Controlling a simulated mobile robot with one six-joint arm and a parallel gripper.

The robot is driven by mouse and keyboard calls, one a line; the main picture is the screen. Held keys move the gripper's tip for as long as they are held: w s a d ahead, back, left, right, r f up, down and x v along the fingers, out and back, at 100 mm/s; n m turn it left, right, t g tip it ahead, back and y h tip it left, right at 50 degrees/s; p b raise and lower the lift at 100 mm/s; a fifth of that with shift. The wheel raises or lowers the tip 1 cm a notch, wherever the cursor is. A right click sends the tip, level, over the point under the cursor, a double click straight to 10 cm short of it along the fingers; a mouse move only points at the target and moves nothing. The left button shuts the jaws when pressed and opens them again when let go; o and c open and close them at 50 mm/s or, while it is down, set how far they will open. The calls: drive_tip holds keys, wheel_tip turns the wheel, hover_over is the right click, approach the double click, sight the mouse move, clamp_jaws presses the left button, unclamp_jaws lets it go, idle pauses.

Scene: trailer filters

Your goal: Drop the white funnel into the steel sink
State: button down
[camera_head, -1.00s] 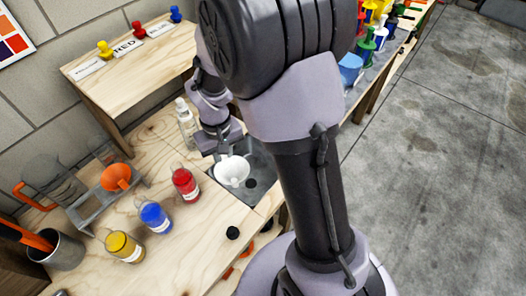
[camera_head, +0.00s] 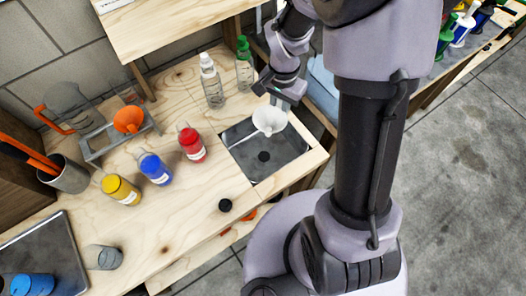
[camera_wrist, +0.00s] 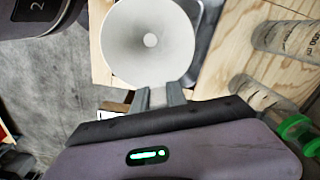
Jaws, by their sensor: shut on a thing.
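The white funnel (camera_head: 268,120) is in my gripper (camera_head: 280,97), above the back part of the steel sink (camera_head: 287,151). The gripper is shut on the funnel's rim. In the wrist view the funnel's wide mouth (camera_wrist: 150,35) faces the camera, and the fingers (camera_wrist: 160,97) pinch its near edge. The sink is a grey square basin set in the wooden bench, with a dark round drain. The funnel hides part of its back side. I cannot tell how high the funnel hangs.
Two clear bottles (camera_head: 212,88) (camera_head: 244,66) stand behind the sink. An orange funnel (camera_head: 128,119) sits in a metal rack. A black cap (camera_head: 225,205) lies near the front edge.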

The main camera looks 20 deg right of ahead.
wheel_tip(320, 180, down, 7)
drive_tip(key=d+m+b, duration=0.1)
drive_tip(key=m+b, duration=0.2)
drive_tip(key=b, duration=0.1)
drive_tip(key=shift+s+r+b, duration=0.2)
drive_tip(key=shift+s+b, duration=0.05)
drive_tip(key=shift+b, duration=0.1)
drive_tip(key=c, duration=1.3)
unclamp_jaws()
drive_tip(key=shift+o, duration=0.2)
wheel_tip(320, 180, up, 18)
drive_tip(key=p, duration=0.7)
drive_tip(key=shift+f, duration=0.25)
